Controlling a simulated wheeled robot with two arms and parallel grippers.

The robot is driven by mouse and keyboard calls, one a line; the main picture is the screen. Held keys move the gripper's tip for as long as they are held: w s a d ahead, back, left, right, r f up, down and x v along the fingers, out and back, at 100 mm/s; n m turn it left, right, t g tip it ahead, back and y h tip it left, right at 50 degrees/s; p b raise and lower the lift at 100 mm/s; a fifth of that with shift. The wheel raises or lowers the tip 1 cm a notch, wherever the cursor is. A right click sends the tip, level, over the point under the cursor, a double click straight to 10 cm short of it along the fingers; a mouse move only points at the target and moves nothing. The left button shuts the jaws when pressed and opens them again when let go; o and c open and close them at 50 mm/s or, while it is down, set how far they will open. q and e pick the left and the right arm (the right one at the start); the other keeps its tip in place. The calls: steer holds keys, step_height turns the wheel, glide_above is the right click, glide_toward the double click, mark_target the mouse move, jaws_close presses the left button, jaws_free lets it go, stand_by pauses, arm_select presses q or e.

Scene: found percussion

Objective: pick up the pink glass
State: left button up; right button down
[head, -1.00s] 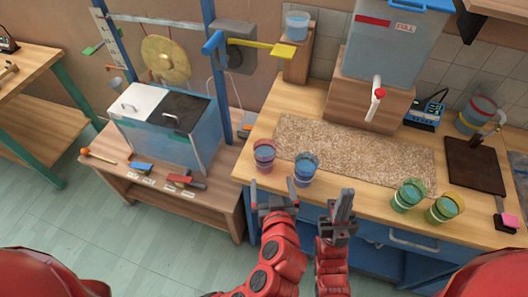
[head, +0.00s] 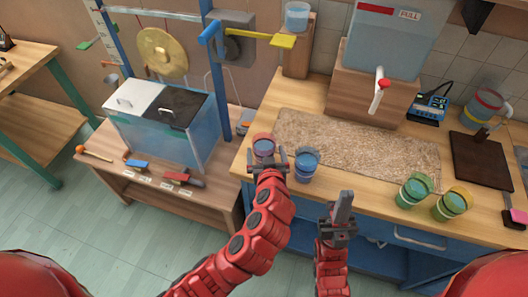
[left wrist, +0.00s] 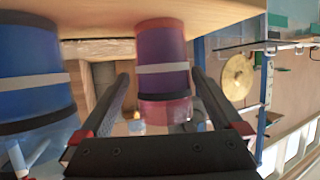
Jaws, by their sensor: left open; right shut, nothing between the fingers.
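The pink glass (head: 263,145) stands upright near the left front edge of the wooden counter. In the left wrist view, the glass (left wrist: 162,52) has a light band and a dark band and lies between the two fingers. My left gripper (head: 270,162) is open at the front of the glass; a gap shows beside each finger in the left wrist view (left wrist: 161,85). The fingers partly hide the glass in the head view. My right gripper (head: 342,212) is shut and empty, in front of the counter edge.
A blue glass (head: 306,165) stands just right of the pink one, close to my left gripper; it also shows in the left wrist view (left wrist: 35,75). Two green-yellow glasses (head: 415,190) stand further right. A speckled mat (head: 360,150) lies behind.

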mark_target(263, 145)
arm_select(q)
steer(key=x, duration=0.1)
steer(key=p+x, duration=0.2)
steer(key=shift+w+a+r, duration=0.15)
steer(key=shift+a, duration=0.15)
steer(key=shift+w+f, duration=0.4)
steer(key=shift+w, duration=0.1)
jaws_close()
